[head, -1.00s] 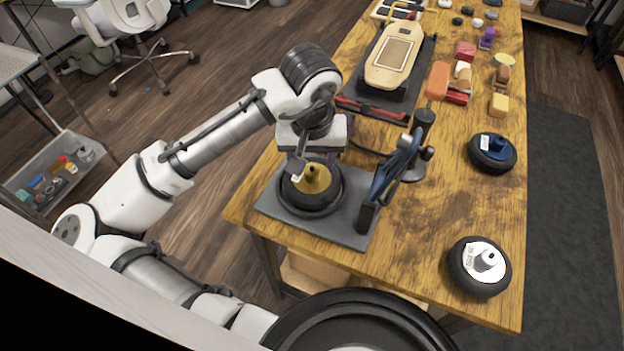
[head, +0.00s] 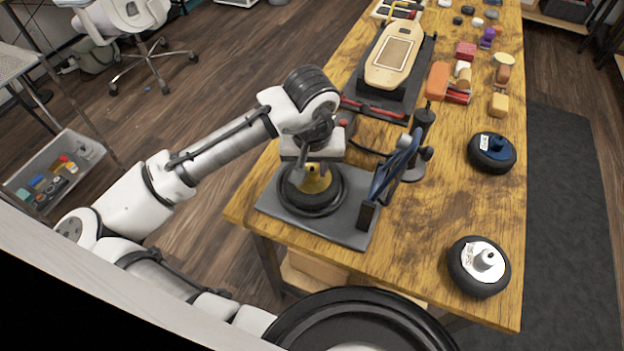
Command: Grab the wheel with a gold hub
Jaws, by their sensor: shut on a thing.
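The wheel with a gold hub (head: 309,189) has a black tyre and sits at the round black holder on a grey base plate (head: 346,232), near the table's left edge. My gripper (head: 312,168) is directly over it, shut on its gold hub. The fingers are partly hidden by the gripper body, and the far side of the wheel is covered. The wheel looks slightly shifted or tilted in the holder; I cannot tell whether it is clear of it.
A blue clamp-like stand (head: 392,172) rises right beside the wheel. A blue-hub wheel (head: 492,152) and a white-hub wheel (head: 479,267) lie to the right. A board (head: 395,55) in a fixture is behind. The wooden table between the stand and these wheels is clear.

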